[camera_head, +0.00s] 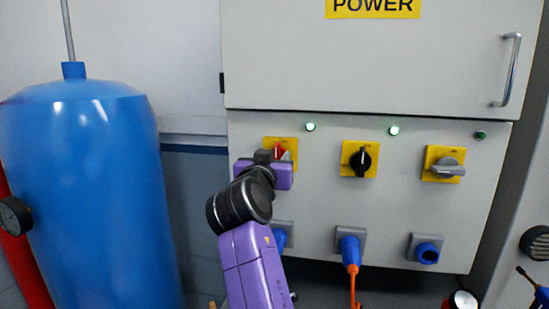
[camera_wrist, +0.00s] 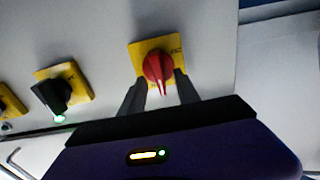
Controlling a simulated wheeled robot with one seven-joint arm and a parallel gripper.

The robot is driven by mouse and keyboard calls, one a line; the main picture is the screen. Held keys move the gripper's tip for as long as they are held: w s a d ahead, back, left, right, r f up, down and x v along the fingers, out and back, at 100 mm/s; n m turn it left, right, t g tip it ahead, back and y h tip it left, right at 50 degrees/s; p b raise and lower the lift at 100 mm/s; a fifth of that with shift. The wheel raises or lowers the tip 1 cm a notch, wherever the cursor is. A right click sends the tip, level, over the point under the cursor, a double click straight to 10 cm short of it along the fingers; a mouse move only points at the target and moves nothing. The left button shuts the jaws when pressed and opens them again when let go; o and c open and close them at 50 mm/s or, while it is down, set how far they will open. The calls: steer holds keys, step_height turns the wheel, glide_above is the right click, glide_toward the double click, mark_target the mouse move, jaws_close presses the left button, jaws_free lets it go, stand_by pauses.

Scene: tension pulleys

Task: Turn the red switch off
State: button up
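The red switch (camera_head: 280,152) sits on a yellow plate at the left of the power panel, partly hidden behind my gripper (camera_head: 264,157). In the wrist view the red switch (camera_wrist: 157,67) shows whole on its yellow plate, its narrow handle pointing down the picture towards my gripper. My gripper (camera_wrist: 159,78) is open, with one dark finger on each side of the switch's lower part. The fingertips are close to the knob; I cannot tell whether they touch it.
A black switch (camera_head: 360,161) and a grey switch (camera_head: 446,167) stand to the right. Two green lamps (camera_head: 310,127) (camera_head: 394,130) are lit; the right lamp (camera_head: 481,135) looks dark. Blue sockets (camera_head: 427,254) lie below, one with an orange cable (camera_head: 353,285). A blue tank (camera_head: 85,190) stands left.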

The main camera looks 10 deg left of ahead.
jaws_close()
steer(key=shift+a+f+n+p, duration=0.2)
steer(key=shift+n+p, duration=1.1)
steer(key=shift+n, duration=1.7)
steer(key=shift+a+f+n+p, duration=0.2)
steer(key=shift+n+p, duration=1.15)
steer(key=shift+n, duration=1.65)
steer(key=shift+a+f+n+p, duration=0.2)
steer(key=shift+n+p, duration=1.1)
steer(key=shift+n, duration=1.7)
jaws_free()
